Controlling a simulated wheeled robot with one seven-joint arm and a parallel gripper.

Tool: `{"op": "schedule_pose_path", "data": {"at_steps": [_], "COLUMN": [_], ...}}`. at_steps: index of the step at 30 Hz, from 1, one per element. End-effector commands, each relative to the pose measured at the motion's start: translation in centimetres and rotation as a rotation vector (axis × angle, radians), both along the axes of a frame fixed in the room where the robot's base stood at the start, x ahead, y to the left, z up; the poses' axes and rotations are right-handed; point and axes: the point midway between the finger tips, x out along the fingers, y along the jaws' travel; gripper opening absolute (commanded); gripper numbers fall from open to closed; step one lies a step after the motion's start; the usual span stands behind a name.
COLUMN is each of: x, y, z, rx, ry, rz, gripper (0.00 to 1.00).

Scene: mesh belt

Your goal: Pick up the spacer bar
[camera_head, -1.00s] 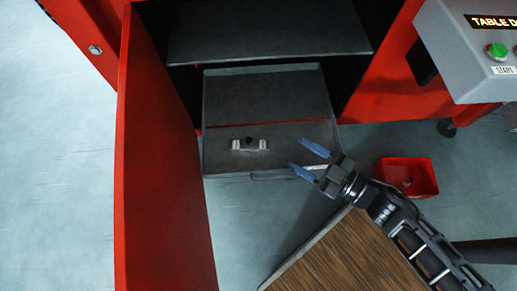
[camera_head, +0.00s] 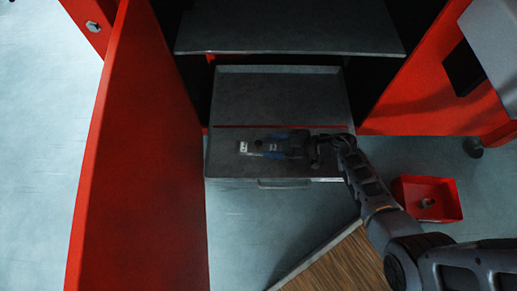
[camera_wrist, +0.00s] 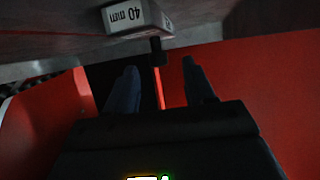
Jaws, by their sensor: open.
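The spacer bar (camera_head: 244,148), a light grey block with a dark knob, lies on the grey pull-out shelf (camera_head: 225,165) of the red cabinet. My gripper (camera_head: 270,147) is over its right part and hides that part in the head view. In the wrist view the bar (camera_wrist: 133,17) shows a "40 mm" label, and its black knob (camera_wrist: 157,53) points toward the gap between the blue fingers. My gripper (camera_wrist: 160,68) is open, with one finger on either side of the knob's line. I cannot tell whether the fingers touch it.
A fixed grey shelf (camera_head: 290,35) is above and behind the pull-out shelf. The open red door (camera_head: 140,150) stands at the left. A red bin (camera_head: 440,208) with a small item is on the floor at right. A wood-topped table (camera_head: 335,266) is in front.

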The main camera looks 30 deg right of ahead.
Motion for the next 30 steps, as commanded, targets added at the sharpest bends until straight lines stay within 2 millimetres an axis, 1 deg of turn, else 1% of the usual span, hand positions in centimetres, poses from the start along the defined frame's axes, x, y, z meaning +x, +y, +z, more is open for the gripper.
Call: {"op": "schedule_pose_path", "data": {"at_steps": [5, 13, 16, 21, 23, 30], "x": [1.0, 3.8, 4.1, 4.1, 4.1, 4.1], "y": [0.8, 3.1, 3.4, 3.4, 3.4, 3.4], "z": [-0.6, -1.6, -1.6, -1.5, -1.5, -1.5], "rx": [-0.001, -0.001, -0.001, -0.001, -0.001, -0.001], "ry": [-0.002, -0.003, -0.002, -0.002, -0.002, -0.002], "rz": [0.001, 0.001, 0.0, -0.001, -0.001, -0.001], "gripper": [0.54, 0.54, 0.54, 0.54, 0.49, 0.26]}}
